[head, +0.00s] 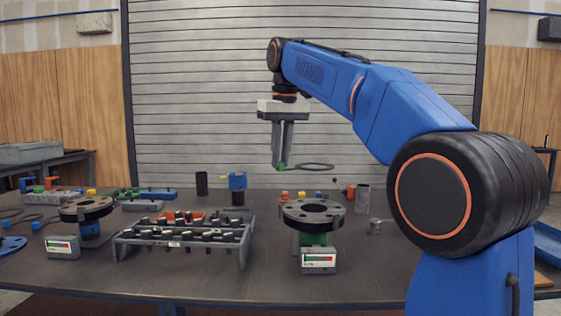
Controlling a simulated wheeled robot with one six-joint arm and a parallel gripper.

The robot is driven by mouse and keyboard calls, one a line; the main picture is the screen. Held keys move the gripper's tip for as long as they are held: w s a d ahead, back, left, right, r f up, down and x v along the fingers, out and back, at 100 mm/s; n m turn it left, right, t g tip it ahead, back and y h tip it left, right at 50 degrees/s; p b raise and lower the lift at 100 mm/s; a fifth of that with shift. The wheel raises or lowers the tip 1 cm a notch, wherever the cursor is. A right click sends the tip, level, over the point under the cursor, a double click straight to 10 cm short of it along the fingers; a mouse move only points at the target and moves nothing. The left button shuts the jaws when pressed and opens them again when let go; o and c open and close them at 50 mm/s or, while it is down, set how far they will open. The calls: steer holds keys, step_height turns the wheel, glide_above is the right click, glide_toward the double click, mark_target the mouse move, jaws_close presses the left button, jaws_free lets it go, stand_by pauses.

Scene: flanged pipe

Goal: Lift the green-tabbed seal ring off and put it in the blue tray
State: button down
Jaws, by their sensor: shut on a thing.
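My gripper (281,165) is shut on the green tab (281,167) of the dark seal ring (316,166). The ring is held level in the air, sticking out to the right of the fingertips. It is apart from the flanged pipe (314,211) with the green body, which stands upright below it with its bolt-holed top face bare. A blue tray (549,243) shows at the far right edge, partly hidden behind my arm and cut off by the frame.
A grey rack (180,245) of dark cylindrical parts stands left of the green pipe. A second flanged pipe (86,207) with a blue body stands farther left. Small gauge boxes (319,260) sit in front. A metal cylinder (363,198) and small fittings stand behind.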

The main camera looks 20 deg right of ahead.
steer(key=shift+r, duration=1.3)
steer(key=shift+d, duration=0.1)
